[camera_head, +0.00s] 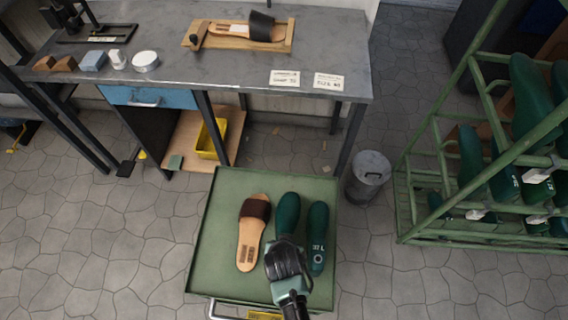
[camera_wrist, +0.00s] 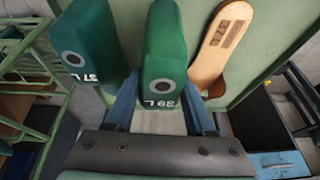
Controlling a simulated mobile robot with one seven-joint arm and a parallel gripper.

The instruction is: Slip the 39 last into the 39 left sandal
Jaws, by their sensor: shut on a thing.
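The 39 last is a dark green foot form (camera_head: 288,208) at the middle of the green tray, and "39 L" reads on its heel end in the wrist view (camera_wrist: 164,55). My gripper (camera_head: 285,245) is shut on its heel end, with a blue-grey finger on each side. I cannot tell whether the last touches the tray. A tan sandal with a brown strap (camera_head: 247,235) lies on the tray to its left, apart from it.
A second green last, marked 37 L (camera_head: 317,238), stands close to the right of the 39 last. The green tray (camera_head: 218,262) has bare room left of the sandal. A workbench (camera_head: 230,68) is behind, a bin (camera_head: 371,180) and a green rack of lasts (camera_head: 430,165) at right.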

